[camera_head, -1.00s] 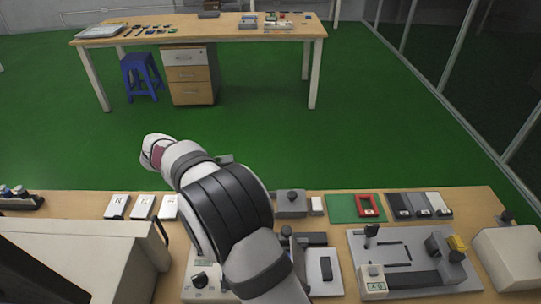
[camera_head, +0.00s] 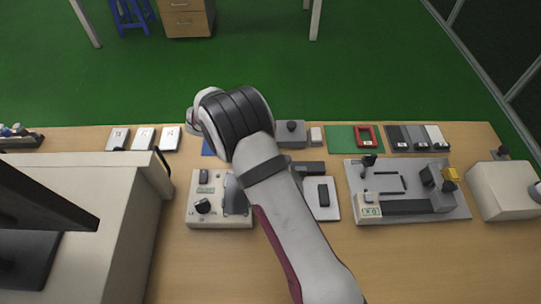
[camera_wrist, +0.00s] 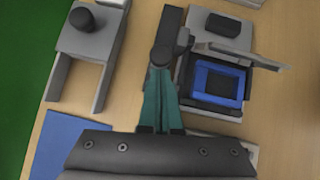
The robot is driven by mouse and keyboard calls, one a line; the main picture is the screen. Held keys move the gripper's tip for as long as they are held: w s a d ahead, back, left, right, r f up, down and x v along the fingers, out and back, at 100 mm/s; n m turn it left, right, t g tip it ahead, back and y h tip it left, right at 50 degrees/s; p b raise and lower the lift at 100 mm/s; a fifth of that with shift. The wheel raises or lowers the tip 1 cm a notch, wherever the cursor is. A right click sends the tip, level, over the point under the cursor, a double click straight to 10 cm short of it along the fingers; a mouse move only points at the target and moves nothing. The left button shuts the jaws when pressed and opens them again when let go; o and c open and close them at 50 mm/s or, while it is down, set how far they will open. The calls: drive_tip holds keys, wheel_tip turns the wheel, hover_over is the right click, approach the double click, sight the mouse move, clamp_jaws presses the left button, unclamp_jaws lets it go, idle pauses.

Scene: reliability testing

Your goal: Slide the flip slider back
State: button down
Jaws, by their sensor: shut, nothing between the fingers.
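In the wrist view my gripper (camera_wrist: 160,75) is shut and empty, its teal fingers together. The fingertips are at a dark round knob (camera_wrist: 163,57) beside a grey-white device. This device has a blue frame (camera_wrist: 218,84), a thin raised grey flap (camera_wrist: 240,52) and a dark block (camera_wrist: 222,24); it looks like the flip slider, though I cannot be sure. I cannot tell whether the fingertips touch the knob. In the head view the device's white plate (camera_head: 334,207) and dark block (camera_head: 323,195) show right of my arm. My arm hides the rest and the fingertips.
A grey block with a black knob (camera_head: 291,132) stands behind. A meter box (camera_head: 205,207) is left of my arm. A grey fixture plate (camera_head: 440,212) is to the right, and a large pale housing (camera_head: 110,200) is at left. The front table is clear.

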drive_tip(key=shift+d, duration=0.15)
drive_tip(key=d, duration=0.9)
